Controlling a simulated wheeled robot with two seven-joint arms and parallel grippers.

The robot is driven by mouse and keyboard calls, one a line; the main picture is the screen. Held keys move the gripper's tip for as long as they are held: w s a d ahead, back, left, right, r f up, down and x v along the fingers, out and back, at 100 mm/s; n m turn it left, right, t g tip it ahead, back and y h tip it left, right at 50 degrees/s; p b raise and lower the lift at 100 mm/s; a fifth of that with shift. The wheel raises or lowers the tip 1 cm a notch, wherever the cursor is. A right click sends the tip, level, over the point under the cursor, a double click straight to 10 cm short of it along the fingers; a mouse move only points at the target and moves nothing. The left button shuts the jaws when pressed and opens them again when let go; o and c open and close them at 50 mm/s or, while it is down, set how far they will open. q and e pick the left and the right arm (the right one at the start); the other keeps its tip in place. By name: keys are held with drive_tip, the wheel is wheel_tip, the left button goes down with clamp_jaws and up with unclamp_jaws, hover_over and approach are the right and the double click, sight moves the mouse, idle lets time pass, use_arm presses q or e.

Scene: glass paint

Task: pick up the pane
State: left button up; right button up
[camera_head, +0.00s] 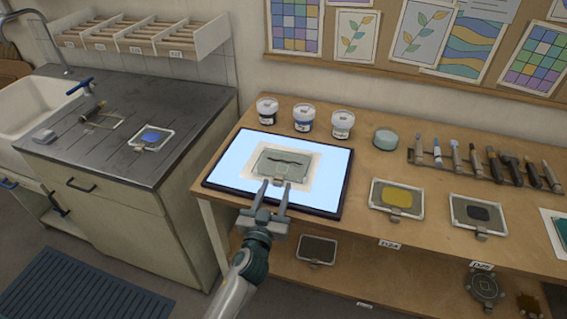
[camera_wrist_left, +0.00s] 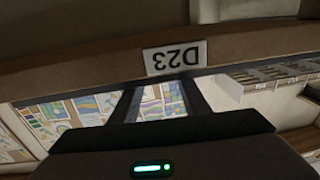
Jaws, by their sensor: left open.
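A grey-green glass pane (camera_head: 270,161) with a dark wavy line lies on a pale sheet on the lit light panel (camera_head: 225,170) in the head view. It has a small tab at its front edge. My left gripper (camera_head: 275,186) is open, with its two fingers pointing at the pane's front edge from the near side. The fingers overlap the front of the panel in the picture; I cannot tell their height or whether they touch. The left wrist view shows the open fingers (camera_wrist_left: 158,103) with nothing between them, and no pane. My right gripper is not in view.
Other framed panes lie about: yellow (camera_head: 397,197), dark (camera_head: 479,212) and blue (camera_head: 152,136). Several paint jars (camera_head: 304,119) stand behind the panel. A tool rack (camera_head: 482,170) is at the back right. The upside-down wrist view shows a label D23 (camera_wrist_left: 175,57).

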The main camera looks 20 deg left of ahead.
sight(283, 167)
use_arm(q)
drive_tip(key=shift+w+a, duration=0.1)
drive_tip(key=shift+w, duration=0.95)
clamp_jaws()
